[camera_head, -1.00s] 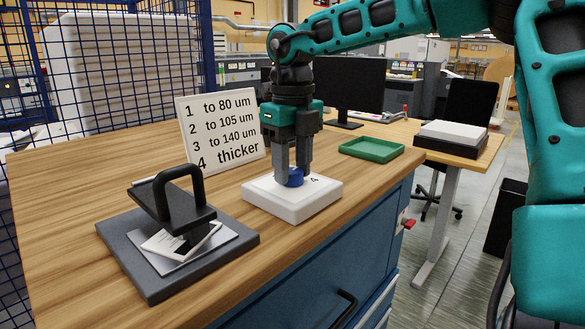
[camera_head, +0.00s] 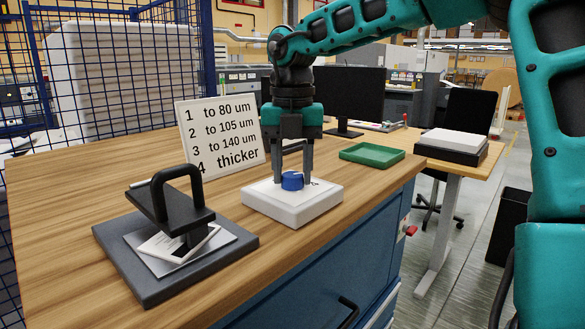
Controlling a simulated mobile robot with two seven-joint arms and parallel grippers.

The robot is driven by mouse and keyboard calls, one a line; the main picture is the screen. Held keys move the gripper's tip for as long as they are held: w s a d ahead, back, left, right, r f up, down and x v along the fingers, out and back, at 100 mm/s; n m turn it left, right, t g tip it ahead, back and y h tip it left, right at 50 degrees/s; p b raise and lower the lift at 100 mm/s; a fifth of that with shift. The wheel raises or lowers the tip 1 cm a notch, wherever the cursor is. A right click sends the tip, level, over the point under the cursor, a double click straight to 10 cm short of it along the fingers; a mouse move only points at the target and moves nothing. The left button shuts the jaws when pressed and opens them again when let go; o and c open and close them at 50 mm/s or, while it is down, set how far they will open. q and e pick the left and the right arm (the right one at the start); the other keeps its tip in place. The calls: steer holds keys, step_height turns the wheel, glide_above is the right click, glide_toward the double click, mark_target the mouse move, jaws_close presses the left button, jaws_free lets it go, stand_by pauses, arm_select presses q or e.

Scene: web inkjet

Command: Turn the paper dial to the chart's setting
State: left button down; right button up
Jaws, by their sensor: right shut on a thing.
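The blue dial (camera_head: 292,181) sits on top of a white box (camera_head: 290,211) on the wooden workbench. A number mark shows on the box just right of the dial; most other marks are hidden or too small. My right gripper (camera_head: 293,176) points straight down and is shut on the dial, one finger on each side. The white chart (camera_head: 222,138) stands behind the box, to its left. It lists 1 to 80 um, 2 to 105 um, 3 to 140 um, 4 thicker. My left gripper is not in view.
A thickness gauge (camera_head: 175,220) with a black handle stands on a dark base at front left, a card under it. A green tray (camera_head: 371,153) lies at the right rear. Bare wood (camera_head: 70,190) lies at left.

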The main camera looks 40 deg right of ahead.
mark_target(292, 174)
steer(key=shift+m, duration=0.3)
steer(key=o, duration=1.1)
steer(key=shift+c, duration=0.2)
steer(key=shift+r, duration=0.1)
step_height(292, 174, up, 13)
steer(key=p, duration=0.2)
